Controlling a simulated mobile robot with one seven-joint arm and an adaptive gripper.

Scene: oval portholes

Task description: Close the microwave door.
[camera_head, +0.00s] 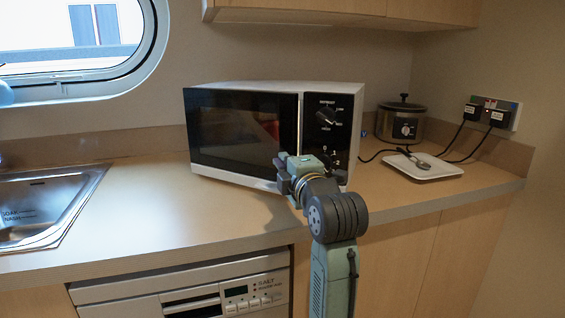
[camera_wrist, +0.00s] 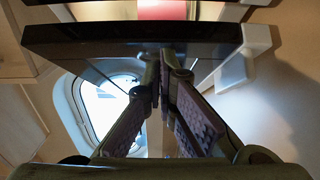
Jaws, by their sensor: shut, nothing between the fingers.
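The microwave (camera_head: 275,87) stands on the counter, white with a dark front. Its dark door (camera_head: 230,130) is on the left of the front, beside the control panel with knobs (camera_head: 328,115). The door looks almost flush with the body in the head view; a small gap is hard to judge there. My gripper (camera_head: 284,170) is low in front of the door's right part, and I cannot tell if it touches. In the wrist view, my shut, empty fingers (camera_wrist: 160,68) point toward a dark panel (camera_wrist: 110,37), with a lighter strip and a red patch beyond it.
A pot-like cooker (camera_head: 402,124) and a white tray (camera_head: 424,166) with a spoon stand right of the microwave, near wall plugs (camera_head: 490,113). A sink (camera_head: 40,205) is at left. The counter (camera_head: 160,215) between sink and microwave is clear.

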